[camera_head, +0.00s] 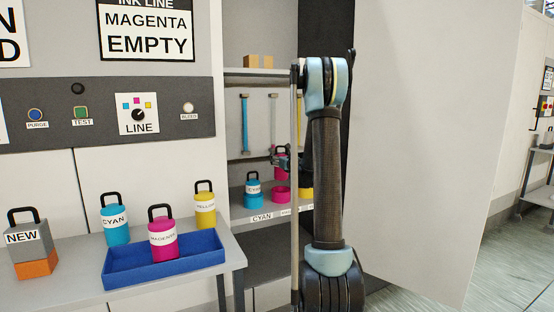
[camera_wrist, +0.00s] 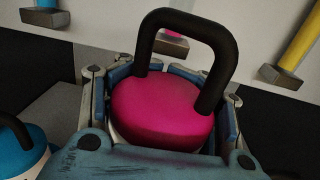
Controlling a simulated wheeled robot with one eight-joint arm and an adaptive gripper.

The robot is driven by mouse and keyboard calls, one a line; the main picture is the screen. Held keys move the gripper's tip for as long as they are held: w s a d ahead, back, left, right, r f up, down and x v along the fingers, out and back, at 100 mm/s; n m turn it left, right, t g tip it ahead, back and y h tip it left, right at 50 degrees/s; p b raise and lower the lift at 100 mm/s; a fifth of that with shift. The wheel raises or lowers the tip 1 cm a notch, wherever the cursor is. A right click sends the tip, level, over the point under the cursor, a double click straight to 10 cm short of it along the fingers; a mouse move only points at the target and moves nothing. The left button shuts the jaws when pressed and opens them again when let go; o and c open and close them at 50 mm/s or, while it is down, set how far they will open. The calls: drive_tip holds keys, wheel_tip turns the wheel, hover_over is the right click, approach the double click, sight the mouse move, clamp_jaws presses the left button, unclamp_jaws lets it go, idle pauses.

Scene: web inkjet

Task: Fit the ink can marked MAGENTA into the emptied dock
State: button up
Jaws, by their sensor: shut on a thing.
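My gripper (camera_head: 280,158) is inside the open cabinet, shut on a magenta can (camera_head: 281,171) with a black handle. In the wrist view the can (camera_wrist: 160,108) sits upright between my fingers (camera_wrist: 165,92); its label is hidden. In the head view the can is above the magenta dock (camera_head: 280,193) on the cabinet shelf, with a small gap apparent between them. Another can, marked MAGENTA (camera_head: 162,238), stands in the blue tray on the bench.
A cyan can (camera_head: 253,183) stands in the dock left of the magenta one; it also shows in the wrist view (camera_wrist: 22,158). A yellow item (camera_head: 306,193) is at right, partly hidden by my arm. Colored tubes (camera_head: 245,123) hang behind. The open door (camera_head: 430,130) stands right.

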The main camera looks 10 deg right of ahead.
sight(277, 178)
drive_tip(key=shift+f, duration=2.25)
drive_tip(key=shift+f, duration=3.2)
drive_tip(key=o, duration=1.9)
drive_tip(key=shift+c, duration=0.2)
drive_tip(key=shift+s, duration=0.15)
drive_tip(key=v, duration=1.1)
drive_tip(key=shift+s+d, duration=0.15)
drive_tip(key=shift+s, duration=0.2)
drive_tip(key=shift+f, duration=0.1)
